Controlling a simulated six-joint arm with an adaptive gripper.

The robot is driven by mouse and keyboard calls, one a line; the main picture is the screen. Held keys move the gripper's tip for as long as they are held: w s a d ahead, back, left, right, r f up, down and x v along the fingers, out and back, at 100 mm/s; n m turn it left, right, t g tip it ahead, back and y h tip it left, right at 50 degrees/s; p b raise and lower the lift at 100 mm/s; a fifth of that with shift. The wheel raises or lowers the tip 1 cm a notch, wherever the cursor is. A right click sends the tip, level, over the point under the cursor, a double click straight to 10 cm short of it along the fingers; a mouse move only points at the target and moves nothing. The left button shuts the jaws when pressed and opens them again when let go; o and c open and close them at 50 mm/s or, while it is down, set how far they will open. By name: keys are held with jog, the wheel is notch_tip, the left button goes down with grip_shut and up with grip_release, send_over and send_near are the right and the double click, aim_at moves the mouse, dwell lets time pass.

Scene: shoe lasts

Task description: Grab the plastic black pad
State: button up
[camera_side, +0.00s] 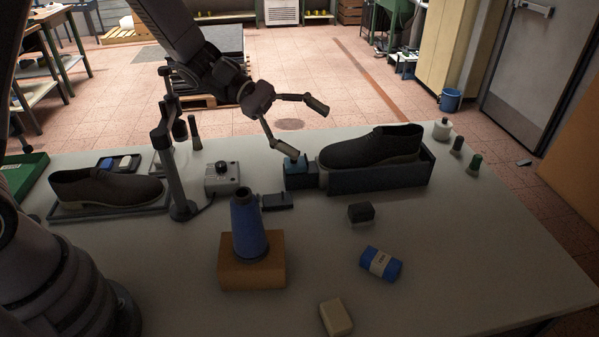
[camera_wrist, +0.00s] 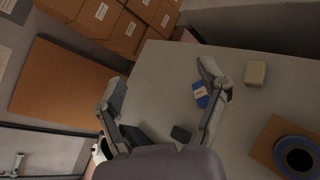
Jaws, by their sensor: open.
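A small black block (camera_side: 361,212), which looks like the black pad, lies on the table in front of the right-hand shoe. It also shows in the wrist view (camera_wrist: 181,133), low between my fingers and close to the right one in the picture. My gripper (camera_side: 303,128) is open and empty, above and behind the block, beside the right-hand shoe. Both spread fingers show in the wrist view (camera_wrist: 160,78). A flat black piece (camera_side: 278,201) lies near the blue cone; I cannot tell whether it is a pad too.
A dark shoe (camera_side: 370,147) stands in a black tray (camera_side: 383,180). A blue cone (camera_side: 248,226) stands on a brown box (camera_side: 252,274). A blue packet (camera_side: 381,263) and a cream block (camera_side: 336,317) lie in front. A post (camera_side: 180,185) stands left.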

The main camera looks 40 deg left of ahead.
jog(key=w+f+n+t, duration=0.4)
jog(key=w+f+n, duration=0.25)
jog(key=f, duration=0.35)
jog(key=n+t+y, duration=0.4)
jog(key=n+y, duration=0.1)
jog(key=n, duration=0.3)
send_near(369, 211)
jog(key=w+f, duration=0.2)
jog(key=w+d+f, duration=0.1)
jog(key=w, duration=0.1)
jog(key=shift+w+d+f, duration=0.2)
jog(key=shift+f, duration=0.2)
jog(key=shift+r+x, duration=0.2)
jog(key=shift+x, duration=3)
jog(key=shift+d, duration=0.15)
jog(key=c, duration=1)
